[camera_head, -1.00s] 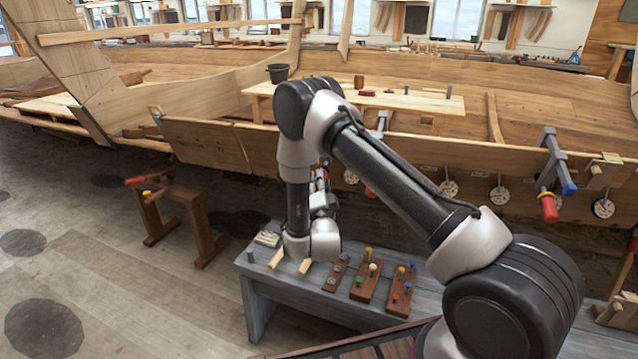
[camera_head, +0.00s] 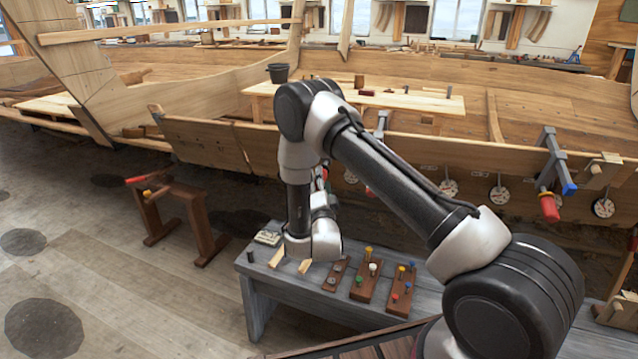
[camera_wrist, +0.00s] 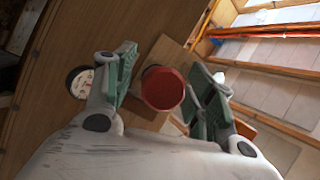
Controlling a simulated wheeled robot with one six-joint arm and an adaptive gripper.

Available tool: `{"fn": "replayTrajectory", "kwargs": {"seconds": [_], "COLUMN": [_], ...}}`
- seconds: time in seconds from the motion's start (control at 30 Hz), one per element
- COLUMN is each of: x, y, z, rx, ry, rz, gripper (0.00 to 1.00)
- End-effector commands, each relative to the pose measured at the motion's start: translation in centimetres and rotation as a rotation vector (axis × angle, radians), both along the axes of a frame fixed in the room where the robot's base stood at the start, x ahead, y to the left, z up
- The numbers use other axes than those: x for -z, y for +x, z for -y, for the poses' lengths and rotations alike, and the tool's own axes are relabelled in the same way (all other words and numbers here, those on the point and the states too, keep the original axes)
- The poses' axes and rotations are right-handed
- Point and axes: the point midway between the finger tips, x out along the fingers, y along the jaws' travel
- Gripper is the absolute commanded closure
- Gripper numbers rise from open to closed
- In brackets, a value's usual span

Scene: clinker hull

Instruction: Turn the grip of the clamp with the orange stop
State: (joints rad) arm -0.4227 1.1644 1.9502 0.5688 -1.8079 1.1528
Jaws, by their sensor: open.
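In the wrist view a round red grip (camera_wrist: 162,88) shows end-on between the two green-padded fingers of my gripper (camera_wrist: 166,70). The gripper is open, with visible space between the grip and the right finger; contact at the left finger cannot be told. In the head view my arm hides most of my gripper and what is in front of it. A grey clamp (camera_head: 382,121) with a partly hidden red grip shows behind my arm. Another clamp (camera_head: 548,165) at the right has a blue stop (camera_head: 569,189) and a red grip (camera_head: 549,208). I cannot make out an orange stop clearly.
The plank hull (camera_head: 450,155) runs behind, with several round dials (camera_head: 499,195) along it. A grey bench (camera_head: 262,275) below my arm carries pegged wooden blocks (camera_head: 365,282). A brown trestle (camera_head: 180,215) stands left. Floor is clear at lower left.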

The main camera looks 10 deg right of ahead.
Motion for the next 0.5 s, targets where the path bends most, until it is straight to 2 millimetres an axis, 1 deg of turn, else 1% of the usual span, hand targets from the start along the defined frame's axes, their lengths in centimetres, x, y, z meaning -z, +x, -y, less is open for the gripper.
{"fn": "replayTrajectory", "kwargs": {"seconds": [0.13, 0.23, 0.37, 0.5], "x": [0.0, 0.3, 1.0, 1.9], "y": [-0.2, -1.1, -3.5, -6.6], "z": [0.0, -0.2, -0.6, -1.1], "rx": [0.000, 0.000, -0.002, -0.002], "ry": [0.000, 0.000, -0.002, -0.003], "rz": [0.000, -0.001, -0.004, -0.003], "gripper": [0.45, 0.45, 0.45, 0.45]}}
